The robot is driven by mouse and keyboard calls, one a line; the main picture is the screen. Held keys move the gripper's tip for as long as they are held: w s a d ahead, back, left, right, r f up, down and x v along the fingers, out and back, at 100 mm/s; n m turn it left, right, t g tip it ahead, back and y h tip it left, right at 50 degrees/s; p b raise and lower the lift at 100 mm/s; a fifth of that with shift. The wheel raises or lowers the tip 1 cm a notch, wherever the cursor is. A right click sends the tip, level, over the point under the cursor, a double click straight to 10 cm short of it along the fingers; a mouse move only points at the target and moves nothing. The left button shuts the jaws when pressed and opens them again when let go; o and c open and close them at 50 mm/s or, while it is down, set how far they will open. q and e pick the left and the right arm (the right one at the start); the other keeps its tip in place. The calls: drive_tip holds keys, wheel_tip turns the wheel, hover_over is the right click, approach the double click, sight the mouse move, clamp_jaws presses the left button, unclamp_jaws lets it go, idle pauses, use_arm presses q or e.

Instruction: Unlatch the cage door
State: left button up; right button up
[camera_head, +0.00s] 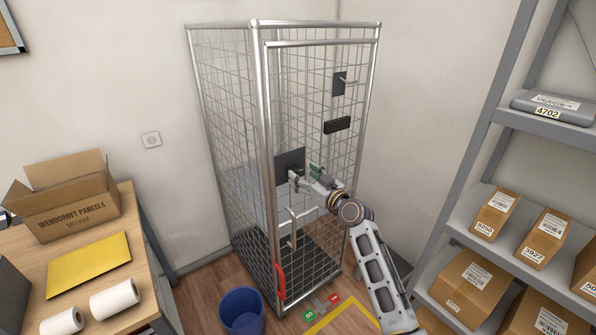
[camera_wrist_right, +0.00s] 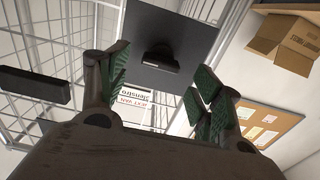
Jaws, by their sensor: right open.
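The wire cage (camera_head: 262,120) stands in the corner, with its mesh door on the front face. A dark latch plate (camera_head: 287,160) sits on the door side at mid height. In the right wrist view the dark plate (camera_wrist_right: 190,30) carries a black handle (camera_wrist_right: 160,58). My right gripper (camera_head: 306,174) is just in front of the plate, to its right. In the right wrist view its green-padded fingers (camera_wrist_right: 155,88) are spread, with the handle beyond the gap and nothing gripped. The gripper partly hides the plate in the head view. My left gripper is out of view.
A black box (camera_head: 337,125) and a hook plate (camera_head: 341,82) are on the cage mesh. A red handle (camera_head: 280,281) is low on the front. A blue bin (camera_head: 241,309) stands front left, a parcel table (camera_head: 158,283) left, a shelf rack (camera_head: 470,165) right.

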sight(298, 171)
drive_tip(key=shift+x, duration=1.85)
drive_tip(key=shift+c, duration=0.3)
drive_tip(key=c, duration=1)
